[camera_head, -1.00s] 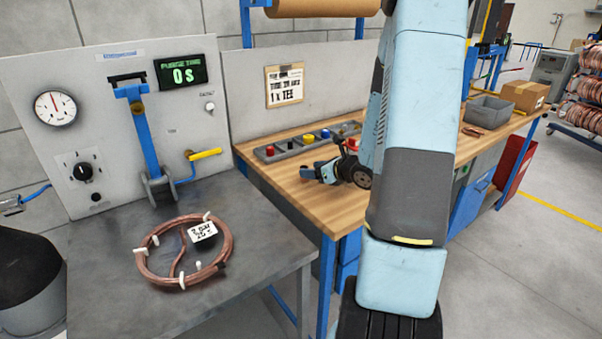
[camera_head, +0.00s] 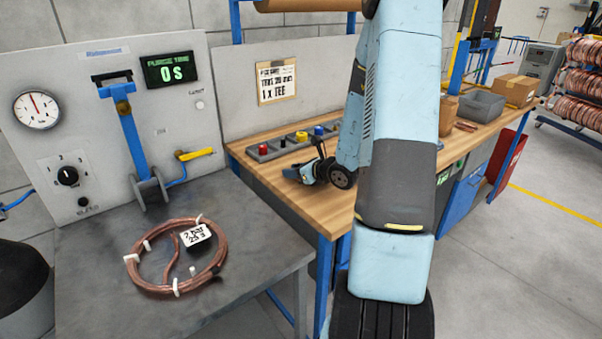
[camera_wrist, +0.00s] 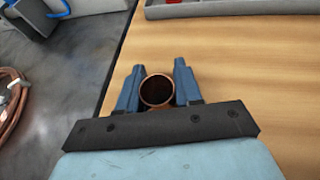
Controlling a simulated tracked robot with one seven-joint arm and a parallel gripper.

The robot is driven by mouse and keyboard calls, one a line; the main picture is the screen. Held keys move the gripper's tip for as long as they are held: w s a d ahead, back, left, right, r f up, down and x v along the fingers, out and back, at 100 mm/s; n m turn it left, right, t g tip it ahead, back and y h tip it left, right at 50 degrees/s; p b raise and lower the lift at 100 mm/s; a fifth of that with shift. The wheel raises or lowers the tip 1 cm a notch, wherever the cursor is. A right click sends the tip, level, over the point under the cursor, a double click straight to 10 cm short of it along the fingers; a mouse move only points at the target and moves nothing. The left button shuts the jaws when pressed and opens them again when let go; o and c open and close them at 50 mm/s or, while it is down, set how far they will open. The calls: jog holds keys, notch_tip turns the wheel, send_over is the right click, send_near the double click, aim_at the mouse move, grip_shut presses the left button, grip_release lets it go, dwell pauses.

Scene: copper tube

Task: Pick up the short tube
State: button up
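The short copper tube (camera_wrist: 157,91) shows in the wrist view as a round, open copper ring seen from its end. It lies between the two blue fingers of my gripper (camera_wrist: 158,84), one on each side. The fingers look very close to its sides, but I cannot tell whether they press on it. In the head view my gripper (camera_head: 304,173) is low over the wooden workbench (camera_head: 280,188), near its front left part. The tube cannot be made out there. Its length and lower end are hidden.
A coil of copper tube (camera_head: 150,283) with a label lies on the grey metal table (camera_head: 90,240) at left. A grey tray (camera_head: 275,148) with coloured parts lies behind my gripper. A card (camera_head: 276,81) hangs above it. A grey bin (camera_head: 481,106) stands farther right.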

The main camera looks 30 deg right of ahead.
jog(key=c, duration=0.5)
jog(key=shift+r, duration=0.1)
